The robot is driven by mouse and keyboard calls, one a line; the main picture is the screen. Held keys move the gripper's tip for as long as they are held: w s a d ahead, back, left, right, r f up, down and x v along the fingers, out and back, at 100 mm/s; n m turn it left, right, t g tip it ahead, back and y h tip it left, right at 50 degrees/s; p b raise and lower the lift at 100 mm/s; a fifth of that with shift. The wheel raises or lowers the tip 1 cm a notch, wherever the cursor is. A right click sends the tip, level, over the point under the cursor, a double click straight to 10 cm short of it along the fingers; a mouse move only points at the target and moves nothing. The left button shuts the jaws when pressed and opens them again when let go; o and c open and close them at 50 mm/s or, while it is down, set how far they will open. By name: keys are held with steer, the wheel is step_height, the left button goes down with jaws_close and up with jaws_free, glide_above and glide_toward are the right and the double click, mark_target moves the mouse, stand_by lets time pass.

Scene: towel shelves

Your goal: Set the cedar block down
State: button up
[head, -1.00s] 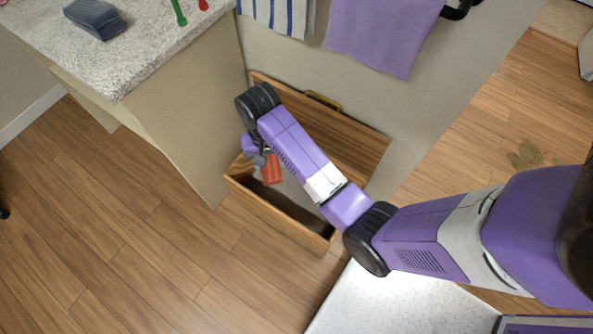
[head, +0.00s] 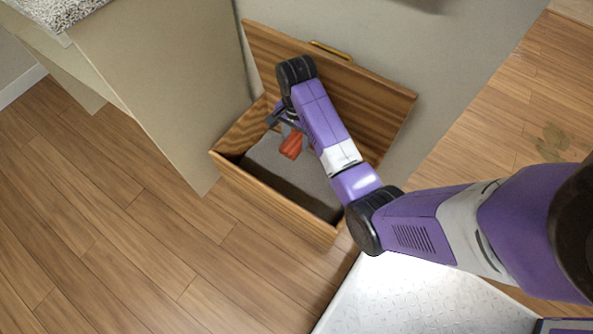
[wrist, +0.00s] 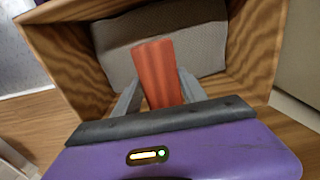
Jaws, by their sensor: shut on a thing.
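The cedar block is a reddish-orange piece (head: 292,146) in the head view, and it also shows in the wrist view (wrist: 157,72). My gripper (wrist: 158,92) is shut on it, with a grey finger on each side. In the head view my gripper (head: 289,128) and the block are over the inside of an open wooden chest (head: 280,206). I cannot tell whether the block touches that floor.
A beige cabinet (head: 165,90) with a speckled top stands close on the left. Wooden floor (head: 130,230) lies open in front of the chest.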

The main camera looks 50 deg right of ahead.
mark_target(297, 173)
step_height(297, 173, down, 19)
steer(key=b, duration=0.8)
steer(key=shift+f, duration=0.1)
steer(key=o, duration=1.5)
steer(key=shift+o, duration=0.2)
step_height(297, 173, up, 12)
steer(key=p, duration=0.5)
